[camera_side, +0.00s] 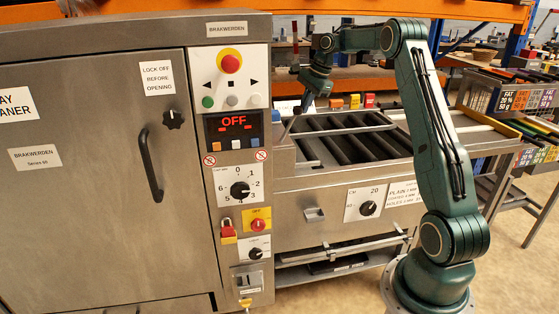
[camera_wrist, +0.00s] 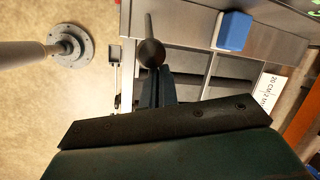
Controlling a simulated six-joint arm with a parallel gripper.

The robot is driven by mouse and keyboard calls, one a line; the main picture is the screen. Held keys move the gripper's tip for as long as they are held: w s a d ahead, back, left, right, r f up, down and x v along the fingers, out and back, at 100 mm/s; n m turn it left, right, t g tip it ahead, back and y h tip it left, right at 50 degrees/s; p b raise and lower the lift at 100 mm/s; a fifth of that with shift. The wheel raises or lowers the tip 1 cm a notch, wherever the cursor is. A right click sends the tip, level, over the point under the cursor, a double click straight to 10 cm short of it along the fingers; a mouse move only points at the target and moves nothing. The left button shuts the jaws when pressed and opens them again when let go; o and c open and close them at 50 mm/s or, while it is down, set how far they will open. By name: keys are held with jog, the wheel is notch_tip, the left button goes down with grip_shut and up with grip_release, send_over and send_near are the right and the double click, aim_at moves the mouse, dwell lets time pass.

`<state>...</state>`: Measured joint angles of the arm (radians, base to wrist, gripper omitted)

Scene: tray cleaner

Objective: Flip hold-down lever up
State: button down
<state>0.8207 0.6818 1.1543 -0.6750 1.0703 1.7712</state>
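The hold-down lever is a thin metal rod with a dark ball knob (camera_wrist: 150,52). In the side view its knob (camera_side: 297,110) shows at the left end of the conveyor, beside the cleaner's control column, with the rod slanting down and left below it. My gripper (camera_wrist: 160,72) has its two dark fingers close together, with no clear gap between them. The fingertips are right at the knob in the wrist view; whether they touch it I cannot tell. In the side view my gripper (camera_side: 306,102) points down just above and beside the knob, and its fingertips are too small to read.
The steel cleaner (camera_side: 100,200) stands at the left, its display reading OFF. The roller conveyor (camera_side: 330,178) lies right of it. A blue block (camera_wrist: 234,31) sits near the lever in the wrist view. A grey post on a round floor flange (camera_wrist: 70,47) is at the left there.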

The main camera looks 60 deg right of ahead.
jog(key=shift+w+a+r, duration=0.25)
jog(key=shift+r, duration=0.15)
jog(key=v, duration=0.6)
jog(key=shift+s+d+r, duration=0.2)
jog(key=shift+s+d, duration=0.15)
jog(key=shift+s+r, duration=0.1)
dwell(0.4)
